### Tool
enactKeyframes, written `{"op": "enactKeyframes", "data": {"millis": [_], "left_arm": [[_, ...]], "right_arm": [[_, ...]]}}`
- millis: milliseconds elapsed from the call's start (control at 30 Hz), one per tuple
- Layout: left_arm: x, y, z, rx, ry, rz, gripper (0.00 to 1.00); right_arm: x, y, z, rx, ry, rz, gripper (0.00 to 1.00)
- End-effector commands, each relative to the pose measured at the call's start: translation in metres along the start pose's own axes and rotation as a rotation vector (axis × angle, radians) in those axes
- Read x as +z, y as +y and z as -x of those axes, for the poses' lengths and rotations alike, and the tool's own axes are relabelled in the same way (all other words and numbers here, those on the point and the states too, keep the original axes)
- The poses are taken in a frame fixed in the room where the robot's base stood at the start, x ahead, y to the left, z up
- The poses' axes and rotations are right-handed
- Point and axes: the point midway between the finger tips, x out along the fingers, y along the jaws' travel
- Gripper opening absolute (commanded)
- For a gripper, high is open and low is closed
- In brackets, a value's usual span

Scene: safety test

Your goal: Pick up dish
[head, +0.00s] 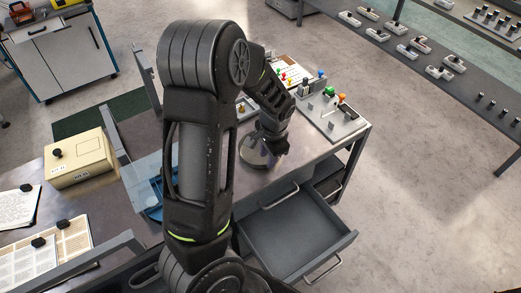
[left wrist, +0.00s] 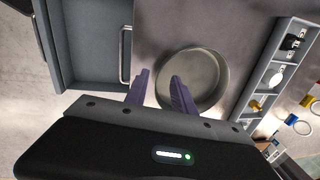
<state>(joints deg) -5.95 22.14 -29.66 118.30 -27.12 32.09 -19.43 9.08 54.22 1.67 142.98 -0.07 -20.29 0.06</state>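The dish (left wrist: 205,72) is a round, shallow, grey metallic pan on the dark tabletop. In the head view the dish (head: 253,154) shows partly, with my left gripper (head: 273,150) over its right side. In the left wrist view my left gripper (left wrist: 160,75) is open, with two purple fingers. One finger overlaps the dish's near left part and the other is just outside its left rim. My right gripper is not in view.
An open, empty grey drawer (head: 293,236) juts from the table below the dish. A panel with coloured knobs (head: 333,115) stands behind it. A beige box (head: 80,158), papers (head: 45,262) and a blue tray (head: 150,198) are at the left.

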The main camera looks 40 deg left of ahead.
Motion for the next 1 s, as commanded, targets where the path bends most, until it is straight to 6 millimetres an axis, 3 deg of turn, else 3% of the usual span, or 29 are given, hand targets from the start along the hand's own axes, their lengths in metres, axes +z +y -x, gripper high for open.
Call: {"op": "enactKeyframes", "data": {"millis": [233, 833, 1000], "left_arm": [[0.0, -0.001, -0.031, -0.001, 0.0, 0.0, 0.3], [-0.001, -0.001, -0.032, -0.001, 0.001, 0.0, 0.3], [-0.001, -0.001, -0.032, -0.001, 0.001, 0.0, 0.18]], "right_arm": [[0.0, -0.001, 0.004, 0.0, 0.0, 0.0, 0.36], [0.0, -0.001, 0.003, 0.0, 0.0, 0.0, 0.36], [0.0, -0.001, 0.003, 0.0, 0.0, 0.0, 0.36]]}}
